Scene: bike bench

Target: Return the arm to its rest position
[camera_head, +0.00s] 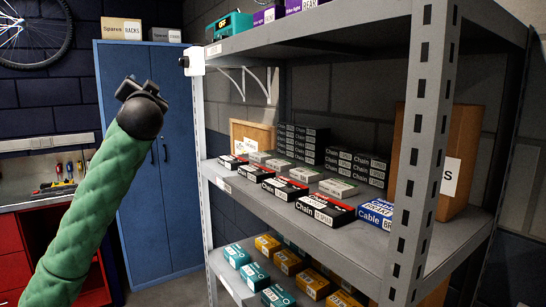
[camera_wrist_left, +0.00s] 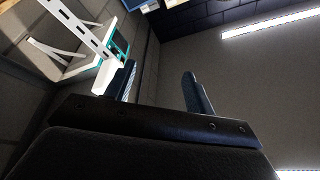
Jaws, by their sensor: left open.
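My left arm, in a green sleeve, rises from the lower left in the head view. Its left gripper (camera_head: 143,92) is up in front of the blue cabinet, to the left of the shelf rack. In the left wrist view the two fingers of the left gripper (camera_wrist_left: 160,90) stand apart with nothing between them. The gripper is open and empty. My right gripper is in neither view.
A grey metal shelf rack (camera_head: 434,100) holds several chain boxes (camera_head: 325,209) and a blue cable box (camera_head: 376,213). A blue cabinet (camera_head: 165,200) stands behind my arm. A red workbench (camera_head: 10,250) is at left. A white device (camera_head: 194,62) sits on the rack's corner.

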